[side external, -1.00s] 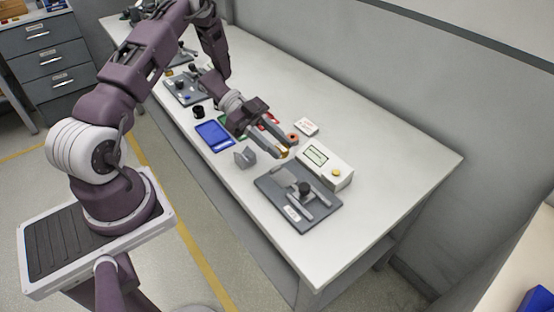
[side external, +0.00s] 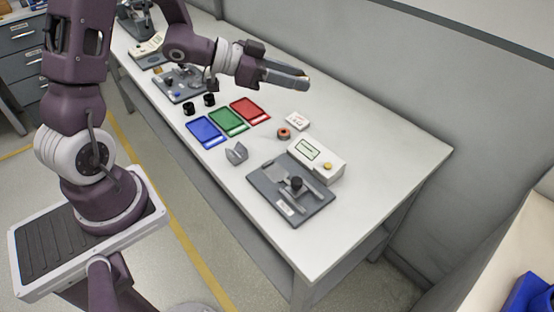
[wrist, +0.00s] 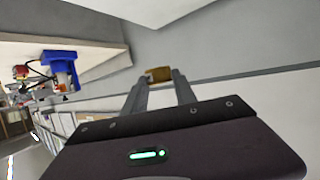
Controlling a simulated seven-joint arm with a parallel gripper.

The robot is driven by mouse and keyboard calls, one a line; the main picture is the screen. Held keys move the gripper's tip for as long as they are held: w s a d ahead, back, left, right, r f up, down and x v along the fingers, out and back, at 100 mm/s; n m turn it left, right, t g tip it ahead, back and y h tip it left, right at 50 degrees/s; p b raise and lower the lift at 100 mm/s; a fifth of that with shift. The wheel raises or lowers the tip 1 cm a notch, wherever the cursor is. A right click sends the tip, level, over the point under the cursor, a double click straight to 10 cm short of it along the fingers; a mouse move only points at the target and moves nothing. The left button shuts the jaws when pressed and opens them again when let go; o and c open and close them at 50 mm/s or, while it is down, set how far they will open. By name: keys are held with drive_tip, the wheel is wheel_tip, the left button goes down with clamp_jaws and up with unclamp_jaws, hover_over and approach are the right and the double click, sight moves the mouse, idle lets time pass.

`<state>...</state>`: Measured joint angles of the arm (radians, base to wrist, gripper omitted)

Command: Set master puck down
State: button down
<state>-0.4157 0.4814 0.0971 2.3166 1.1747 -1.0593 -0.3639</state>
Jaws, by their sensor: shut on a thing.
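My gripper (side external: 306,82) is raised high above the table and points to the right. It is shut on a small brass-coloured piece, which looks like the master puck (wrist: 159,74). In the wrist view the piece sits between the two fingertips. In the side view only a sliver of it shows at the tips. A copper-coloured ring (side external: 284,134) with a dark centre lies on the table, apart from the gripper. A white box with a display and a yellow button (side external: 316,158) stands beside it.
A dark fixture plate (side external: 265,181) with a black knob lies near the front right. A grey angled block (side external: 236,154) stands left of it. Blue (side external: 206,129), green (side external: 228,120) and red (side external: 249,109) trays lie in a row. The table's right end is clear.

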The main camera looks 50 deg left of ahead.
wheel_tip(320, 180, down, 7)
drive_tip(key=m+g+h, duration=0.4)
drive_tip(key=m, duration=0.1)
drive_tip(key=m+g+h, duration=0.2)
drive_tip(key=m+g, duration=0.2)
hover_over(269, 168)
wheel_tip(269, 168, down, 7)
wheel_tip(269, 168, down, 10)
drive_tip(key=shift+r, duration=0.2)
drive_tip(key=shift+f, duration=0.1)
drive_tip(key=shift+f, duration=0.15)
drive_tip(key=c, duration=1)
unclamp_jaws()
